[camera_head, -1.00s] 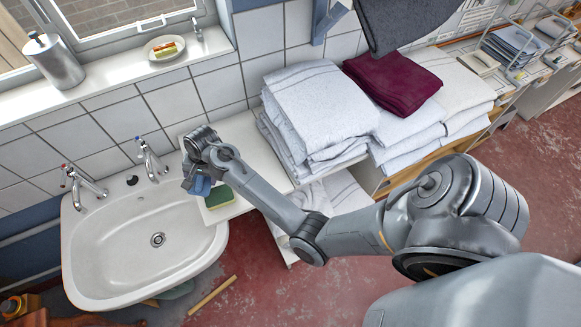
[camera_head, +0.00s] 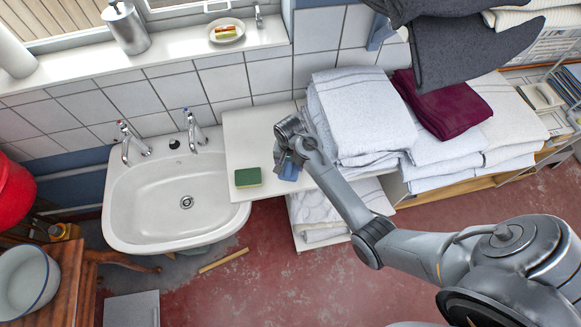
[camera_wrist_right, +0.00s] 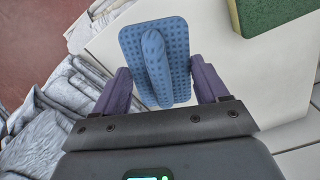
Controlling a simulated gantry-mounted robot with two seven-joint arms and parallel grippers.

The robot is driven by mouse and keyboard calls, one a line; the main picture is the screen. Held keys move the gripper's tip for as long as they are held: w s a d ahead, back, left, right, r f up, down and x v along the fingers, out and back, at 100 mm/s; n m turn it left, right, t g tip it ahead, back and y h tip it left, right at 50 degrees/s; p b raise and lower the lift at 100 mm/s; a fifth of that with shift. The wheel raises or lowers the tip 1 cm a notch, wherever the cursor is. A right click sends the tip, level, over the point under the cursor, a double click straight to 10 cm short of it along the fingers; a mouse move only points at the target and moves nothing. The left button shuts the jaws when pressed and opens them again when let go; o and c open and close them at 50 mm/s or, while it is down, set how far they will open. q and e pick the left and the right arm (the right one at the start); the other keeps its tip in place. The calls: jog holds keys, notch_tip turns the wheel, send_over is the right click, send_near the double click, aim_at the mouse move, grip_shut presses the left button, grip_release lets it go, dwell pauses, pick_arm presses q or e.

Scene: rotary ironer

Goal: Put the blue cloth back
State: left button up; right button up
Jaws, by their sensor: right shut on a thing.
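The blue cloth (camera_head: 289,171) is a small dotted blue piece, seen clearly in the right wrist view (camera_wrist_right: 157,62) with a raised fold along its middle. My right gripper (camera_head: 285,164) is shut on this fold, with one finger on each side in the right wrist view (camera_wrist_right: 163,90). The cloth is over the white counter (camera_head: 247,128) right of the sink, to the right of the green and yellow sponge (camera_head: 247,177). I cannot tell whether the cloth touches the counter. My left gripper is not in view.
The white sink (camera_head: 150,205) with two taps is left of the counter. Stacked white towels (camera_head: 362,105) stand close right of my gripper, with a maroon cloth (camera_head: 440,105) further right. Bare counter lies behind the sponge. A dish (camera_head: 227,31) sits on the windowsill.

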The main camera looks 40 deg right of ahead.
aim_at(290, 169)
notch_tip(290, 169, down, 3)
jog(key=shift+f+p, duration=0.2)
jog(key=shift+p, duration=0.15)
jog(key=shift+f, duration=0.45)
jog(key=o, duration=0.9)
jog(key=shift+o, duration=0.2)
